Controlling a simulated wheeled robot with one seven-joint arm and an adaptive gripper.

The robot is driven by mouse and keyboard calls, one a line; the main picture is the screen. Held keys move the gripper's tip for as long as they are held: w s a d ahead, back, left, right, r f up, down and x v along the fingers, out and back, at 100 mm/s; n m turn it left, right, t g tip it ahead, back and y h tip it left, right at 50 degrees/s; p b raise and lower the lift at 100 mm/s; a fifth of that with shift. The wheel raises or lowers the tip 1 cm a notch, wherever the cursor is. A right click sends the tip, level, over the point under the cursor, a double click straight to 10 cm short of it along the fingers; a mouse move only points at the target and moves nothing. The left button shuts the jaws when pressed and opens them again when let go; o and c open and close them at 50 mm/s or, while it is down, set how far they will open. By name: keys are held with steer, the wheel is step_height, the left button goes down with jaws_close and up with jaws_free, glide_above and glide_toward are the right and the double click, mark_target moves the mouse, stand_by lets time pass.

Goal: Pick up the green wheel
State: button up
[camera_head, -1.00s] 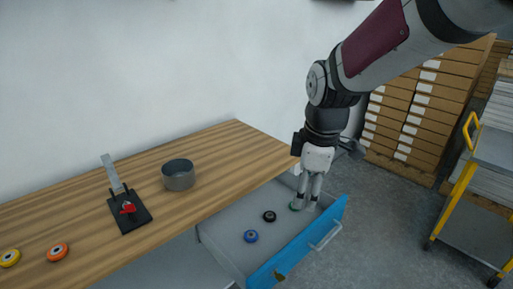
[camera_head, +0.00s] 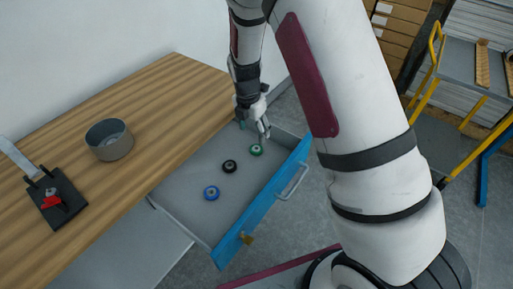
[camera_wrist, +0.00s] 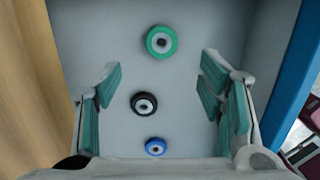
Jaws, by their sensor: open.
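The green wheel (camera_head: 256,150) lies in the open drawer, at its far end in the head view. In the wrist view the green wheel (camera_wrist: 161,41) lies flat on the drawer floor, beyond the fingertips and between their lines. My gripper (camera_head: 254,128) is above the far end of the drawer, close to the green wheel. In the wrist view my gripper (camera_wrist: 158,80) has its two green-padded fingers wide apart, with nothing held between them. The black wheel (camera_wrist: 144,104) shows between the fingers, lower down on the drawer floor.
The black wheel (camera_head: 229,167) and the blue wheel (camera_head: 211,193) lie in the same drawer. The drawer's blue front (camera_head: 263,206) and the wooden table edge flank it. A grey pot (camera_head: 109,140) and a black clamp stand (camera_head: 55,199) are on the table.

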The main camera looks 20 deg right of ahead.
mark_target(256, 146)
steer(key=f, duration=0.6)
steer(key=d+f, duration=0.1)
steer(key=f, duration=0.2)
steer(key=shift+w, duration=0.3)
steer(key=c, duration=1.1)
